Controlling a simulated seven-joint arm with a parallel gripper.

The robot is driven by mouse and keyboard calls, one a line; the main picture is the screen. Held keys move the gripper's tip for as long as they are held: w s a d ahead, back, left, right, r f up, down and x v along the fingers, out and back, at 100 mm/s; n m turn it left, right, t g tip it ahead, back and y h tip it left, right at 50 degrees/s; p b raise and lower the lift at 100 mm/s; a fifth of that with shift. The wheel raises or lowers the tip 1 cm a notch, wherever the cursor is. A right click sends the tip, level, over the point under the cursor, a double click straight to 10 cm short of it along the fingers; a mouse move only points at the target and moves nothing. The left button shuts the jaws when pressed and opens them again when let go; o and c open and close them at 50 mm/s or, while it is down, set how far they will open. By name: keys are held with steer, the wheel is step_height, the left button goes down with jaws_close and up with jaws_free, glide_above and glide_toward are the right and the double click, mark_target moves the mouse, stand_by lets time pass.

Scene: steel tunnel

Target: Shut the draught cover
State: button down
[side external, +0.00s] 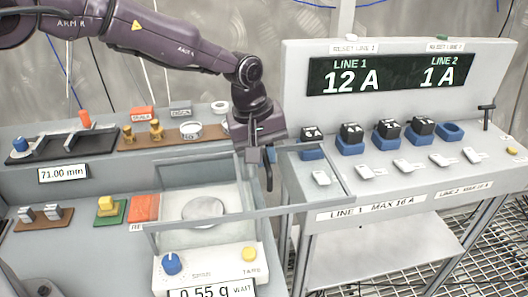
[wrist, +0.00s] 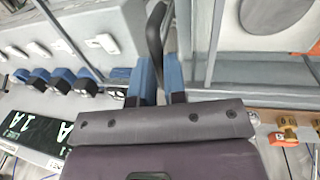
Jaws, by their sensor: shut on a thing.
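The draught cover (side external: 318,205) is a clear panel in a grey frame at the balance. It reaches out to the right past the balance body, toward the line console. The balance's pale chamber with its round pan (side external: 203,210) lies left of my gripper; the pan also shows in the wrist view (wrist: 268,14). My gripper (side external: 263,158) points down at the cover's dark upright handle (side external: 268,178). In the wrist view, the blue fingers (wrist: 160,78) are shut on the dark handle (wrist: 155,32). The exact contact is partly hidden.
The balance display (side external: 212,292) reads 0.55 g WAIT. The line console (side external: 400,180) at right carries blue-based black plugs and white switches and shows 12 A and 1 A. Left is a bench with a gauge reading 71.00 mm (side external: 63,174) and coloured blocks (side external: 108,206).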

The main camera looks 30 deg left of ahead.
steer(key=shift+s+a, duration=0.1)
steer(key=s+a, duration=1.2)
steer(key=shift+s+a, duration=0.25)
steer(key=shift+s, duration=0.05)
steer(key=shift+a, duration=0.1)
steer(key=c, duration=1.2)
jaws_free()
steer(key=shift+o, duration=0.2)
step_height(320, 180, up, 13)
steer(key=s+a, duration=0.1)
steer(key=shift+s+a+f, duration=0.15)
steer(key=shift+s+a, duration=0.2)
steer(key=shift+s, duration=0.05)
